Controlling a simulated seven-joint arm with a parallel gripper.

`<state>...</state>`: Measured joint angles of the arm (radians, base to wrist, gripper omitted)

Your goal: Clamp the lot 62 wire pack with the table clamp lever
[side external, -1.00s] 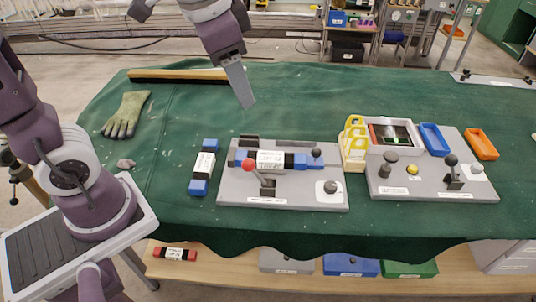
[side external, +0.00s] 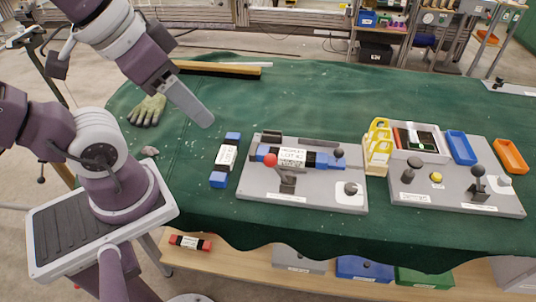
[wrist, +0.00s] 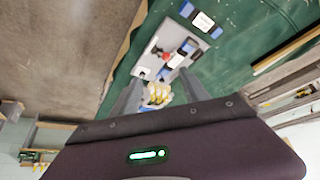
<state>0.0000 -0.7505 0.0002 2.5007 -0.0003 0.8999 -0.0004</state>
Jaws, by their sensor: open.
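A blue wire pack with a white label (side external: 292,158), apparently reading LOT 62, lies across the grey clamp plate (side external: 320,199). The clamp lever with a red knob (side external: 270,160) stands upright at the front left of that pack. A second blue pack (side external: 226,157) lies on the cloth left of the plate; its label is too small to read. My gripper (side external: 207,122) is above the cloth, behind and left of the packs, touching nothing. In the wrist view my gripper (wrist: 160,88) has its fingers apart and empty; the clamp plate (wrist: 148,64) shows beyond them.
A yellow rack (side external: 378,142) stands right of the plate, beside a second grey station (side external: 455,200) with knobs, a lever, and a blue tray (side external: 461,147). An orange tray (side external: 511,155) is farther right. A glove (side external: 148,110) lies behind left. The cloth behind the plate is clear.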

